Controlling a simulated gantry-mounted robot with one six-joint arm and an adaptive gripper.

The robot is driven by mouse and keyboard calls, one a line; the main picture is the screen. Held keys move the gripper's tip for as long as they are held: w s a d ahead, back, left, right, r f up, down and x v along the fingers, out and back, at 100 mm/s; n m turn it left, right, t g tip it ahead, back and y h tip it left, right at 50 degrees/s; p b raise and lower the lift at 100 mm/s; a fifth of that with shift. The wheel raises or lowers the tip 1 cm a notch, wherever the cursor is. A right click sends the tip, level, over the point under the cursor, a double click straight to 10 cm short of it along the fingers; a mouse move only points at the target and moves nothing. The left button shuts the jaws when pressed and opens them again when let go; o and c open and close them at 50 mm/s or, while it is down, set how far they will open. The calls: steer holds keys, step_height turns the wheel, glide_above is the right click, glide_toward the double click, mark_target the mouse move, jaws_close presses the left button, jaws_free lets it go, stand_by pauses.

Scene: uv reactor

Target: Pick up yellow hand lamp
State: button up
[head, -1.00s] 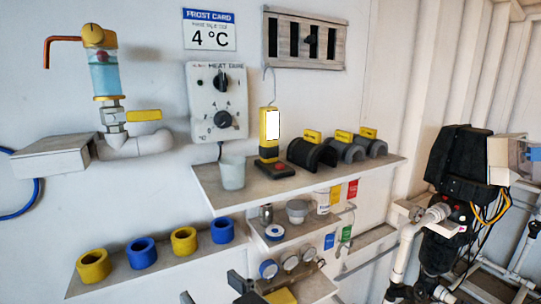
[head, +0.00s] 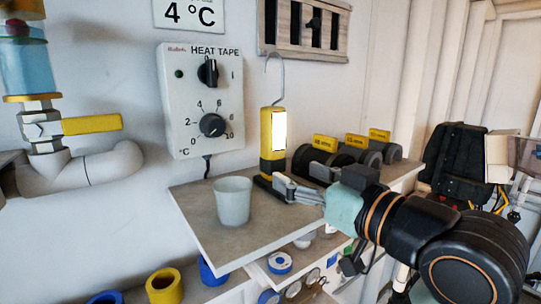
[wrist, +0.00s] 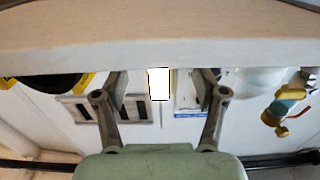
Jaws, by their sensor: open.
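The yellow hand lamp (head: 271,148) stands upright on the upper shelf (head: 212,243) in the head view. It has a lit white panel, a dark base and a wire hook on top. My gripper (head: 284,190) reaches in from the right at the lamp's lower part, fingers pointing left. In the wrist view the lamp's bright panel (wrist: 160,84) shows in the gap between the two spread fingers (wrist: 163,92), with space on both sides. The jaws are open and hold nothing. The wrist view hides the lamp's lower part behind the shelf edge.
A pale cup (head: 233,203) stands on the shelf left of the lamp. Dark pipe clamps with yellow tags (head: 325,143) stand just right of it, behind my gripper. The heat tape box (head: 203,100) is on the wall behind. Blue and yellow rings (head: 165,287) sit below.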

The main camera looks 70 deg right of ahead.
mark_target(278, 163)
steer(key=p+x, duration=0.1)
steer(key=x, duration=0.4)
steer(key=shift+d+r+p, duration=0.2)
steer(key=shift+p, duration=0.2)
steer(key=shift+w+d+f, duration=0.1)
steer(key=shift+w+d, duration=0.1)
steer(key=shift+w, duration=0.15)
jaws_close()
